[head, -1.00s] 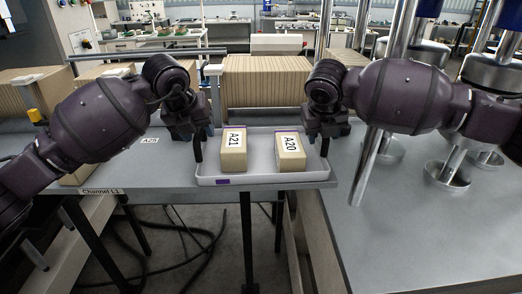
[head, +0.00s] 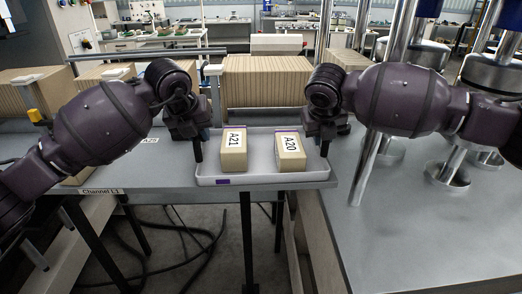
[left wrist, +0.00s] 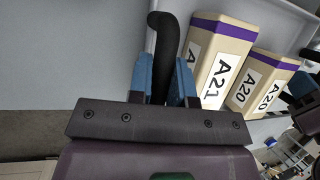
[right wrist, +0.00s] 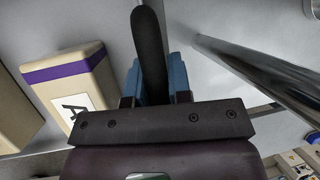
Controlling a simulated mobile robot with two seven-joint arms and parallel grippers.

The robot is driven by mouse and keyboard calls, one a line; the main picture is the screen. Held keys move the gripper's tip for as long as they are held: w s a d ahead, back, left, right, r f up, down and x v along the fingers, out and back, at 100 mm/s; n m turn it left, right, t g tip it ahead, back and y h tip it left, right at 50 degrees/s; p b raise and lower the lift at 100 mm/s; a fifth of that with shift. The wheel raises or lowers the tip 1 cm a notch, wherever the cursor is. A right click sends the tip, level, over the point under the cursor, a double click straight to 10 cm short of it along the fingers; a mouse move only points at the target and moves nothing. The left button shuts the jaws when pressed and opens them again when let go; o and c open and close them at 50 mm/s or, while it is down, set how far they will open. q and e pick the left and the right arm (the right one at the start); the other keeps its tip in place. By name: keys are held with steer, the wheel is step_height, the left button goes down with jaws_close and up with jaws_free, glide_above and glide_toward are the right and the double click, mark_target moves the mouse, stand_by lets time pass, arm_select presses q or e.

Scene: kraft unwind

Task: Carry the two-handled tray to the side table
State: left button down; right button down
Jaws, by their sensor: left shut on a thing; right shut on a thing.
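The white two-handled tray (head: 258,180) sits at the front edge of the grey bench, with two tan boxes on it: box A21 (head: 234,153) on the left and box A20 (head: 290,152) on the right. My left gripper (head: 198,148) is at the tray's left end, shut on the black left handle (left wrist: 162,50). My right gripper (head: 325,145) is at the right end, shut on the black right handle (right wrist: 148,45). Both boxes stand apart from the grippers. I cannot tell whether the tray's underside touches the bench.
A long row of tan boxes (head: 265,82) stands behind the tray. Steel posts (head: 372,150) and round metal bases rise on the grey surface (head: 430,230) to the right. A label reading Channel L1 (head: 102,191) is on the bench's front edge. Cables lie on the floor below.

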arm_select(q)
steer(key=shift+r, duration=0.25)
arm_select(e)
steer(key=shift+w+r, duration=0.1)
steer(key=shift+r, duration=0.1)
